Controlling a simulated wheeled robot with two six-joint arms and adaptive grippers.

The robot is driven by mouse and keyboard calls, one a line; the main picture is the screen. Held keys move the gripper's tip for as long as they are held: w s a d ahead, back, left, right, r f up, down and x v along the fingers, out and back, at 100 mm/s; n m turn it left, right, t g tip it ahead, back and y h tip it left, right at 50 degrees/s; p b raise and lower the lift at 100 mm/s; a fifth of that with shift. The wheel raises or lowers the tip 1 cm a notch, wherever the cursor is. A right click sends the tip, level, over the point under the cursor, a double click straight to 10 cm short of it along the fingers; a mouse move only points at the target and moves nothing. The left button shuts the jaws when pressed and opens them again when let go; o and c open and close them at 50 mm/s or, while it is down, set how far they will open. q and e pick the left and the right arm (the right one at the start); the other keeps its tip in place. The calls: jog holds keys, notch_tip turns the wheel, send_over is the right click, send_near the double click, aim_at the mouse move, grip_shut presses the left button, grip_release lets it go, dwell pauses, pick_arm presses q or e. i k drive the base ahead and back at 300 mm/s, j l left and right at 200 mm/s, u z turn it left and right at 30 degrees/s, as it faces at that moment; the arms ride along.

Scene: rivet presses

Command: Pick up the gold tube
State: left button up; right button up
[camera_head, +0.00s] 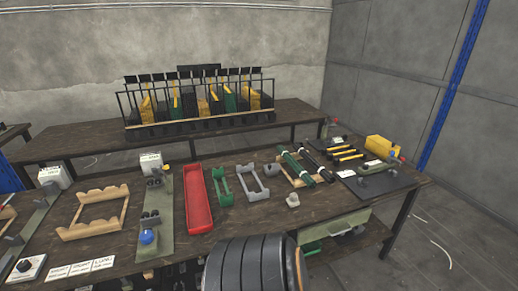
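No gripper of mine can be made out in the head view. No single thing is clearly a gold tube. Several slim yellow pieces with black parts (346,155) lie on the dark mat (387,182) at the right of the front bench; they are too small to tell whether they are tubes. Dark green tubes (298,167) and a black tube (318,161) lie side by side across a wooden cradle (291,178), left of the mat. Yellow pieces also stand in the black rack (195,121) on the back bench, partly hidden by its bars.
The front bench (190,249) holds a red tray (199,203), green and grey brackets, an empty wooden cradle (94,214) and a press fixture with a blue knob (147,236). A yellow block (382,146) stands at the right. A grey wall is behind.

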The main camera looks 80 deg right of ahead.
aim_at(324, 151)
jog(key=z, duration=3.4)
jog(key=i+z, duration=0.15)
jog(key=i, duration=0.45)
jog(key=i+j+z, duration=0.15)
jog(key=i, duration=0.4)
